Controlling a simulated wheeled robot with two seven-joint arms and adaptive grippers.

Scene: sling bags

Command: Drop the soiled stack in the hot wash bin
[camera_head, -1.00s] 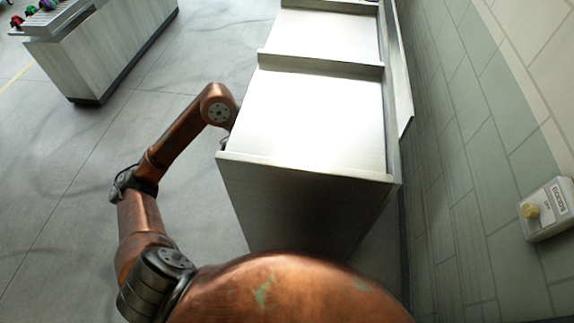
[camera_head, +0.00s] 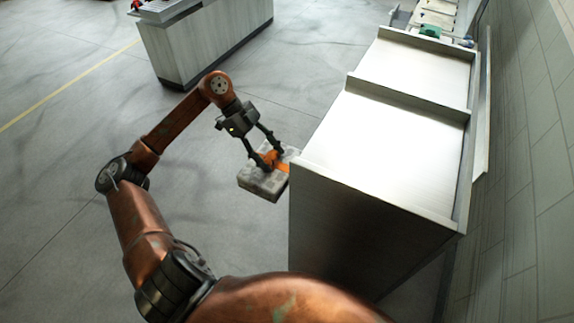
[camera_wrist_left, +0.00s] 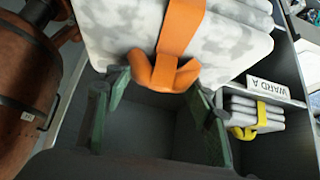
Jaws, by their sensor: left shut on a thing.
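My left gripper (camera_head: 267,157) is shut on the orange strap (camera_head: 280,163) of a mottled grey-and-white stack (camera_head: 263,184). The stack hangs above the floor, just left of the near end of a metal cabinet. In the left wrist view, the stack (camera_wrist_left: 228,42) fills the upper part, with the orange strap (camera_wrist_left: 181,28) and its loop between the fingers. I take this to be the soiled stack. No bin marked hot wash can be made out. My right gripper is not in view.
The metal cabinet (camera_head: 380,135) has a flat, divided top and runs along the tiled wall. In the left wrist view, a WARD A label (camera_wrist_left: 269,88) sits above a yellow-strapped stack (camera_wrist_left: 262,112) in a compartment. A separate counter (camera_head: 208,45) stands far left; open floor lies between.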

